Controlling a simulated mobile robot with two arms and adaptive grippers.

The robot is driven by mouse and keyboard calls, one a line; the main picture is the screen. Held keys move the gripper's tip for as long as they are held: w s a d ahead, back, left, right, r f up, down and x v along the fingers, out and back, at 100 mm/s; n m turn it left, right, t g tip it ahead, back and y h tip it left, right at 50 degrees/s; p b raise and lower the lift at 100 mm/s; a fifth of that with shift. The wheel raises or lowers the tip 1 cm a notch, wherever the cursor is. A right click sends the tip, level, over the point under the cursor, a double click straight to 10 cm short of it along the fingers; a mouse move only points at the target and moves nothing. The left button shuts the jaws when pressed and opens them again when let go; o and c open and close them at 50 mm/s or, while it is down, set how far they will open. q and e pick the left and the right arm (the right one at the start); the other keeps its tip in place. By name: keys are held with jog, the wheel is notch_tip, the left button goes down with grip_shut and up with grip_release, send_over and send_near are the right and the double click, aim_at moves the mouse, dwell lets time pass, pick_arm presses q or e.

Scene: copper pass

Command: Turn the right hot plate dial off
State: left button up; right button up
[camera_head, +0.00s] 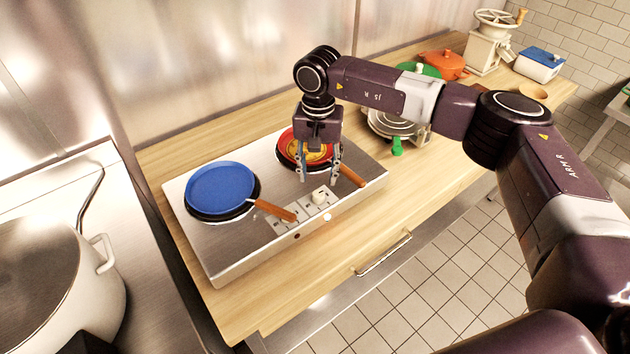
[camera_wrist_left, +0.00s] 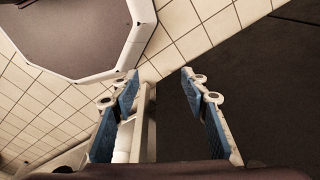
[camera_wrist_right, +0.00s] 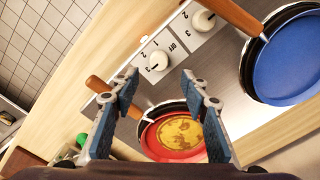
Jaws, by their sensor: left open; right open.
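The steel hot plate (camera_head: 238,250) stands on the wooden counter. Its right dial (camera_head: 319,196) is a white knob on the front panel, before the red pan (camera_head: 284,152). In the right wrist view this dial (camera_wrist_right: 157,62) sits just beyond my fingertips, with off and number marks around it. The left dial (camera_wrist_right: 204,20) is further up there. My right gripper (camera_head: 318,174) points down, open and empty, over the front of the red pan near the right dial; I see no contact. My left gripper (camera_wrist_left: 160,80) is open and empty above the floor, outside the head view.
A blue pan (camera_head: 220,188) sits on the left plate, its handle reaching over the front panel. The red pan holds yellow food (camera_wrist_right: 180,134); its handle (camera_wrist_right: 112,95) lies beside the right dial. A large pot (camera_head: 45,285) stands left. Several kitchen items fill the counter's far end.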

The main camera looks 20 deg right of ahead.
aim_at(318, 193)
jog(key=shift+s+f+p, duration=0.35)
jog(key=shift+f, duration=0.2)
jog(key=shift+s+f+p, duration=0.3)
jog(key=shift+s+f, duration=0.05)
jog(key=shift+f, duration=0.2)
jog(key=f, duration=0.1)
jog(key=f+p, duration=0.1)
jog(key=shift+w+f, duration=0.2)
jog(key=shift+f, duration=0.1)
jog(key=shift+w+f, duration=0.2)
jog(key=shift+f, duration=0.5)
grip_shut()
pick_arm(q)
jog(key=shift+g, duration=0.3)
jog(key=s+r, duration=0.1)
jog(key=s, duration=0.2)
jog(key=s+r, duration=0.1)
jog(key=shift+s+a+r, duration=0.1)
jog(key=shift+s+r, duration=0.05)
jog(key=shift+r, duration=0.2)
jog(key=shift+f, duration=0.1)
